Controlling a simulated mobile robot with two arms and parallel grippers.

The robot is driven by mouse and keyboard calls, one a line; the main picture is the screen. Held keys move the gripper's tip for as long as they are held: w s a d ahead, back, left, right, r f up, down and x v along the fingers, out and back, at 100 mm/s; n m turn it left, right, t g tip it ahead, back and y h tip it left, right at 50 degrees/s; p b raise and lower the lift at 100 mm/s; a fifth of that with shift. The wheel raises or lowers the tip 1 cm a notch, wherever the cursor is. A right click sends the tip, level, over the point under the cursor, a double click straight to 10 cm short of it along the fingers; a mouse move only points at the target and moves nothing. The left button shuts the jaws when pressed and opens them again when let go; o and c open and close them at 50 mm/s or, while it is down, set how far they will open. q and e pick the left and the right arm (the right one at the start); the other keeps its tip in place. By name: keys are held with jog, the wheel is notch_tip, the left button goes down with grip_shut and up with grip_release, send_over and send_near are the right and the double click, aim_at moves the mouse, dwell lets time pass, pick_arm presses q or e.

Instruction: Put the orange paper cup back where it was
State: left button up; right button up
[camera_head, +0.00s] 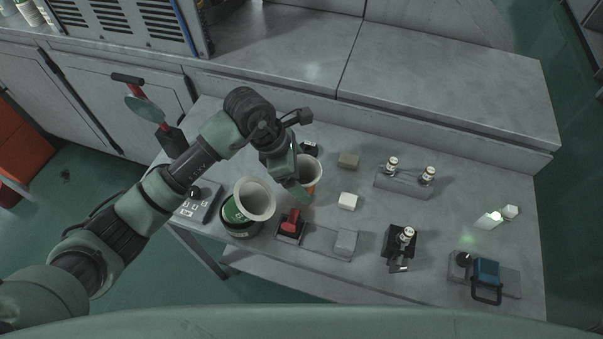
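The orange paper cup (311,171) is at the middle left of the table, with its pale inside and rim facing up and a strip of orange wall showing below. My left gripper (301,190) is right at the cup, with a green finger in front of its left side. The gripper hides part of the cup and whatever is under it. I cannot tell whether the fingers are closed on its wall, or whether the cup touches the table. My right gripper is not in view.
A pale-rimmed cup or funnel (255,199) sits in a dark green round holder (236,216) to the left.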

pick_arm(q)
jog(key=shift+r, duration=0.3)
jog(key=b+v, duration=0.2)
jog(key=v, duration=0.9)
jog(key=shift+a+r, duration=0.2)
jog(key=shift+r, duration=0.15)
